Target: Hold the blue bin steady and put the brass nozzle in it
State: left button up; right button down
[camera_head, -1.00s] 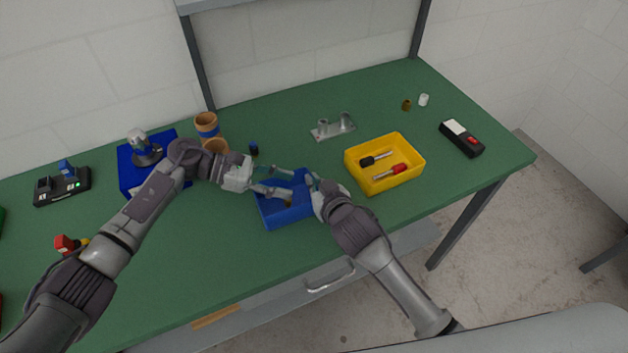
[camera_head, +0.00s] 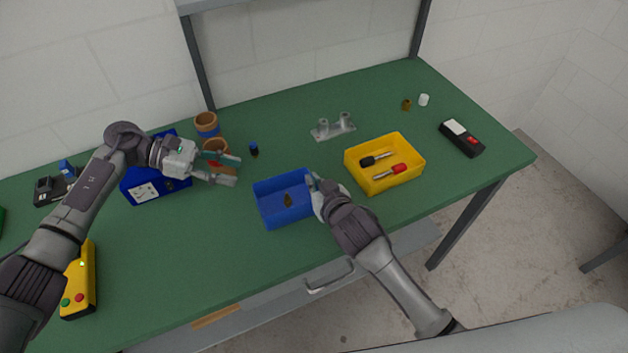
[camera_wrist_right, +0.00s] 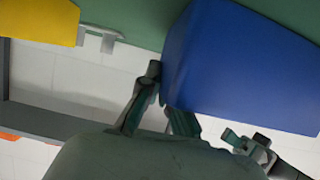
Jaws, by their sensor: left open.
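The blue bin (camera_head: 268,215) stands on the green table in front of me. A small brownish piece, which looks like the brass nozzle (camera_head: 288,200), lies inside it on the floor. My right gripper (camera_head: 313,183) is at the bin's right wall. In the right wrist view the bin (camera_wrist_right: 240,70) fills the upper right, and my right gripper's fingers (camera_wrist_right: 168,100) are at its edge, seemingly with the wall between them; part of one finger is hidden. My left gripper (camera_head: 236,170) is open and empty, left of the bin, in front of the terracotta pots.
A yellow bin (camera_head: 388,186) with two screwdrivers stands to the right. A metal bracket (camera_head: 333,129), a brown cylinder (camera_head: 406,104), a white cap (camera_head: 424,100) and a black meter (camera_head: 461,138) lie beyond. A small blue-capped bottle (camera_head: 254,150) stands behind the blue bin. A yellow button box (camera_head: 79,285) is at left.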

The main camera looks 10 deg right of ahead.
jog(key=c, duration=1.2)
grip_release()
jog(key=shift+c, duration=0.2)
jog(key=v, duration=1.2)
